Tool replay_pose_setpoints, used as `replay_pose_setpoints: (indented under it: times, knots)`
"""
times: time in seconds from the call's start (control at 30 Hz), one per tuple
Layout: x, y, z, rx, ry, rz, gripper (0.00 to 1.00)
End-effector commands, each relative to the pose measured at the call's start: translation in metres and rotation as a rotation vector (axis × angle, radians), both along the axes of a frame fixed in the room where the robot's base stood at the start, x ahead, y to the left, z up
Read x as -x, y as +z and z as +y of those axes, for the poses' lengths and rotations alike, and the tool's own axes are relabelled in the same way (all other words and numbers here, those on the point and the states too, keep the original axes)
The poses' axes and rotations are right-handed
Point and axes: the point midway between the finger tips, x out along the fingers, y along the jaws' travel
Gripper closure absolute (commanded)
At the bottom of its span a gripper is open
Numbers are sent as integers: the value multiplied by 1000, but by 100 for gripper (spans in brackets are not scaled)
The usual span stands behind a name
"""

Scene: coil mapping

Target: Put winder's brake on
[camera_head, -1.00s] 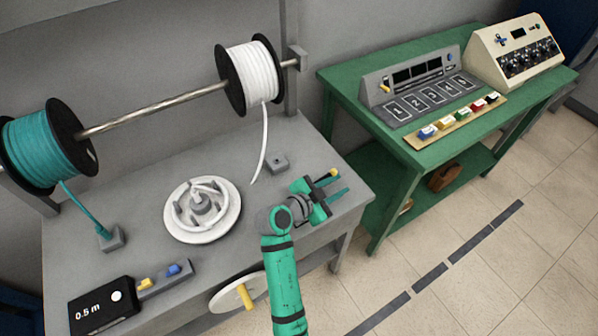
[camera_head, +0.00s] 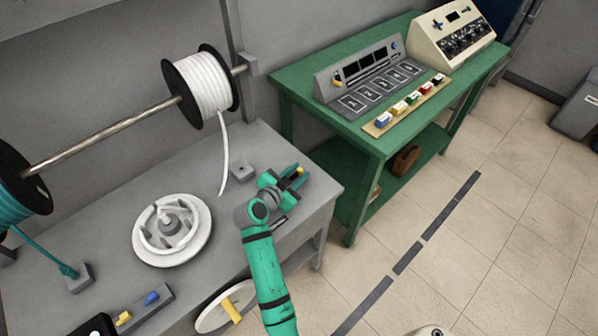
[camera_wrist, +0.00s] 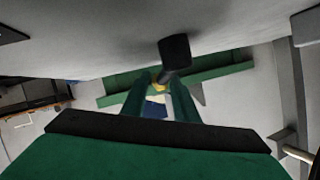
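The winder (camera_head: 172,228), a white disc with upright curved pegs, sits on the grey bench. A small dark lever with a yellow knob (camera_head: 300,171) is at the bench's right end; I take it to be the brake. My gripper (camera_head: 287,180) is at this lever, with its green fingers apart. In the wrist view, the yellow knob (camera_wrist: 158,88) shows around the gap between the fingers, with a dark block (camera_wrist: 175,53) just above. Whether the fingers touch the lever cannot be told.
A crank wheel with a yellow handle (camera_head: 231,310) is on the bench front. A green table (camera_head: 290,90) stands to the right. Open floor lies in front.

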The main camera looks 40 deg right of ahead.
Motion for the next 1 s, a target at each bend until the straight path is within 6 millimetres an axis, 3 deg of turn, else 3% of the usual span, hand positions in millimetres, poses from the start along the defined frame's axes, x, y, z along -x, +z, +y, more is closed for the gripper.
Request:
replay_pose_setpoints:
  times: [0.2, 0.47, 0.6, 0.87, 1.0]
  knots:
    - [-5, -5, -11, 0, 1, 0, 73]
    - [-6, -5, -10, 0, 2, 0, 73]
    - [-6, -5, -10, 0, 3, 0, 100]
    - [-4, -5, -13, 0, -9, -1, 100]
    - [5, -5, -23, 0, -52, -1, 100]
